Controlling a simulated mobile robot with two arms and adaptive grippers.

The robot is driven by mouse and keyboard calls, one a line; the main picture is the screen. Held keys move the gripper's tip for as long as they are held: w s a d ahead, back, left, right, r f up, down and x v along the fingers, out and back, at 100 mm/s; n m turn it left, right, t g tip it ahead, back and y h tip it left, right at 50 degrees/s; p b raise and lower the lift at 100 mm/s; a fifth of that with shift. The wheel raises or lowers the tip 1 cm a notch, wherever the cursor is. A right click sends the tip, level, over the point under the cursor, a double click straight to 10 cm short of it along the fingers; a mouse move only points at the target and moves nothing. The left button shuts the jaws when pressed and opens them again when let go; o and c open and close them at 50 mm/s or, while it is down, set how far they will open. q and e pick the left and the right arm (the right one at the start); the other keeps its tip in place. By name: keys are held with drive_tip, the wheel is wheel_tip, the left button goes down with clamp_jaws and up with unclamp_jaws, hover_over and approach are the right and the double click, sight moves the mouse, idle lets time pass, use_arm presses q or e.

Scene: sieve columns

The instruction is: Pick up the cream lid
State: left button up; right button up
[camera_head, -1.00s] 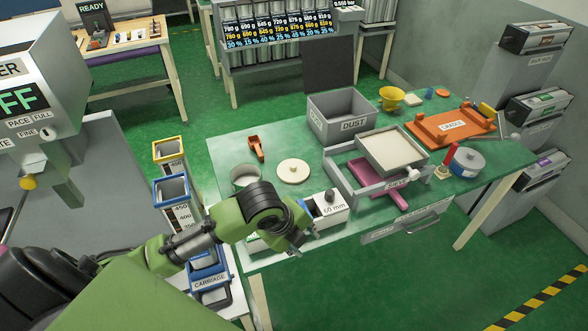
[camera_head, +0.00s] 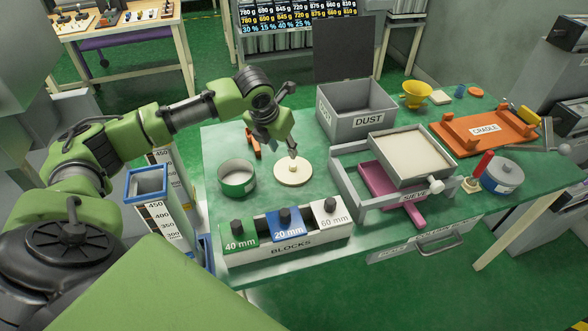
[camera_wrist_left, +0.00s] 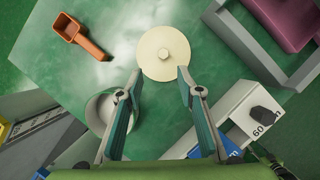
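The cream lid (camera_head: 293,172) is a flat round disc with a small knob, lying on the green table. It also shows in the left wrist view (camera_wrist_left: 158,62), ahead of the fingertips. My left gripper (camera_head: 287,145) is above the lid in the head view, pointing down. In the left wrist view its two fingers (camera_wrist_left: 161,74) are spread apart with nothing between them, and the knob lies beyond the gap. The gripper is open and does not hold the lid. My right gripper is not in view.
A green round tin (camera_head: 237,184) stands left of the lid, and an orange scoop (camera_head: 256,147) lies behind it. The blocks rack (camera_head: 296,245) is in front. The grey sieve frame (camera_head: 345,188) stands right, and the dust box (camera_head: 347,122) behind right.

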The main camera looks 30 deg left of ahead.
sight(293, 165)
use_arm(q)
drive_tip(key=x, duration=0.3)
drive_tip(key=shift+w+f, duration=0.25)
drive_tip(key=shift+f, duration=0.05)
drive_tip(key=shift+x, duration=0.9)
drive_tip(key=shift+w+d+f+p, duration=0.15)
drive_tip(key=shift+w+f+p, duration=0.1)
drive_tip(key=shift+f, duration=0.35)
drive_tip(key=shift+w+d+f+p, duration=0.15)
drive_tip(key=shift+d+f+p, duration=0.1)
drive_tip(key=shift+f, duration=0.35)
drive_tip(key=shift+x, duration=1)
drive_tip(key=shift+w+a, duration=0.1)
drive_tip(key=shift+a, duration=0.05)
drive_tip(key=c, duration=0.9)
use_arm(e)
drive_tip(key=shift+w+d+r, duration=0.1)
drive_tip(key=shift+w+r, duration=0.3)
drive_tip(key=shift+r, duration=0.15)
